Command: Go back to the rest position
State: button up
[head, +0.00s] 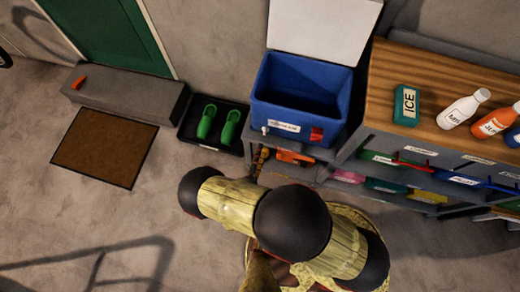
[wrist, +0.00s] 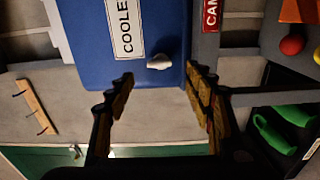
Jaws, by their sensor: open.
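My gripper (wrist: 158,80) is open in the wrist view, its two dark, ridged fingers apart with nothing between them. Past the fingertips is the blue cooler (wrist: 85,35), with its white label and white spout. I cannot tell the exact gap, but no contact shows. In the head view my arm, with yellowish links and black joints, reaches left over the floor in front of the shelf unit. My gripper is mostly hidden there behind the arm.
The cooler (head: 268,100) stands with its lid up. On the wooden top (head: 430,75) are a green ICE pack (head: 406,104) and bottles. Green shoes (head: 206,121) lie on a black tray. A brown mat (head: 105,147) lies left; floor there is clear.

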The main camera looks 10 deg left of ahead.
dwell(0.6)
jog(key=s+d+n+g+h, duration=0.3)
jog(key=d+n+h, duration=0.15)
jog(key=d, duration=0.55)
jog(key=s+d+r+m+g+h, duration=0.4)
jog(key=r+m+g+h, duration=0.15)
jog(key=r+g, duration=0.35)
notch_tip(320, 180, up, 22)
jog(key=m+g+y, duration=0.7)
jog(key=m+y, duration=0.1)
jog(key=y, duration=0.1)
jog(key=d+r+m+t+y, duration=0.2)
jog(key=d+r+m+t, duration=0.4)
jog(key=d+r, duration=0.7)
notch_tip(320, 180, up, 4)
jog(key=shift+w+r+m+t+y, duration=0.1)
jog(key=shift+w+m+t+y, duration=0.2)
jog(key=shift+m, duration=0.7)
